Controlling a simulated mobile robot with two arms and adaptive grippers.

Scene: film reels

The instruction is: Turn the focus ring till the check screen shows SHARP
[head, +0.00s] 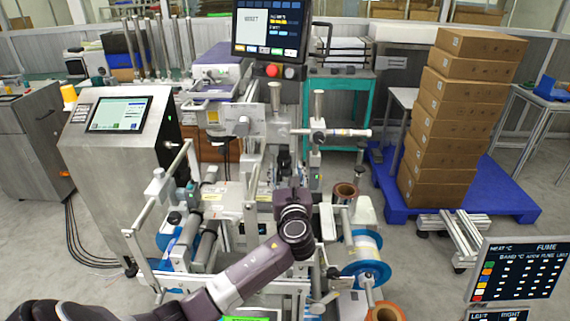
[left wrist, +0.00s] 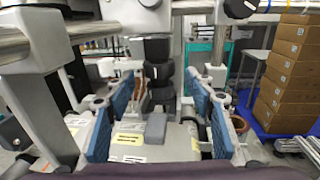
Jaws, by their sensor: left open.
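A dark, ribbed stacked cylinder (left wrist: 158,78), which looks like the focus ring, stands upright on the machine ahead of my left gripper. In the head view its dark top (head: 284,160) shows just beyond the gripper. My left gripper (left wrist: 163,90) is open, its two blue-padded fingers apart on either side of the cylinder in the picture. No contact is visible. In the head view the left gripper (head: 290,192) reaches in over the machine, its fingertips hard to make out. A monitor (head: 270,30) hangs above the machine; I cannot read SHARP on it. My right gripper is not in view.
Metal posts and a horizontal bar (head: 345,133) stand close around the cylinder. A cabinet with a touch panel (head: 118,113) is at left. A heat and fume display (head: 515,270) is at lower right. Stacked cartons (head: 450,110) stand on a blue pallet (head: 505,203).

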